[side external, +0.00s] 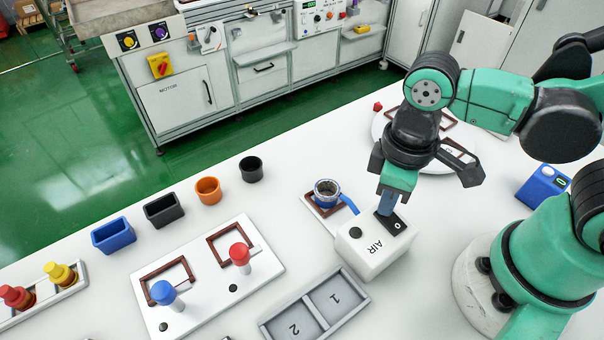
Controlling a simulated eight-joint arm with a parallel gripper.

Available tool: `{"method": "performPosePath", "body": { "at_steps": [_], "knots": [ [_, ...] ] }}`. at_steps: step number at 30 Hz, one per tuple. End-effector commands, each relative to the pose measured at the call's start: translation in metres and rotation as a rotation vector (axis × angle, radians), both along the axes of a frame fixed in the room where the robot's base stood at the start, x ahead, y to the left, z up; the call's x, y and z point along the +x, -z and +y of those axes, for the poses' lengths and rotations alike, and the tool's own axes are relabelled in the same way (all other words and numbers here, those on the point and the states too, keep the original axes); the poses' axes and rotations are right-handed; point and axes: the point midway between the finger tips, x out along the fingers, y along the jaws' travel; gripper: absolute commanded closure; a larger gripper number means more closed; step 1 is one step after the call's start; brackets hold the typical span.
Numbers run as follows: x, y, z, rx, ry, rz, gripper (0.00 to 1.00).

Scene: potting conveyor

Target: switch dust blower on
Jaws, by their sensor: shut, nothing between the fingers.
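The dust blower (365,255) is a white box marked AIR, standing on the white table. A black rocker switch (398,226) with a white O mark is on its top, and a round black spot is beside it. A blue nozzle (349,203) sticks out of its far side toward a metal ring-shaped part (326,190) on a brown frame. My gripper (387,211) points down with its fingers shut and empty. The fingertips are at the far end of the switch and hide part of it; I cannot tell whether they touch it.
A grey tray (268,332) with compartments 1 and 2 lies in front of the blower. A white board (190,328) with blue and red knobs stands left. Blue, black and orange bins (208,190) stand behind. A blue box (533,194) is at right, near a round white plate (380,122).

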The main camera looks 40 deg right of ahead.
Motion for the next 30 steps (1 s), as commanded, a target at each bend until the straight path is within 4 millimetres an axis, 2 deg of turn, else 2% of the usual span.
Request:
{"method": "performPosePath", "body": {
  "at_steps": [17,30],
  "knots": [
    [-0.001,0.006,0.0,0.0,0.0,0.0,1.0],
    [0.0,-0.03,0.0,0.0,0.0,0.0,1.0]
  ]
}}
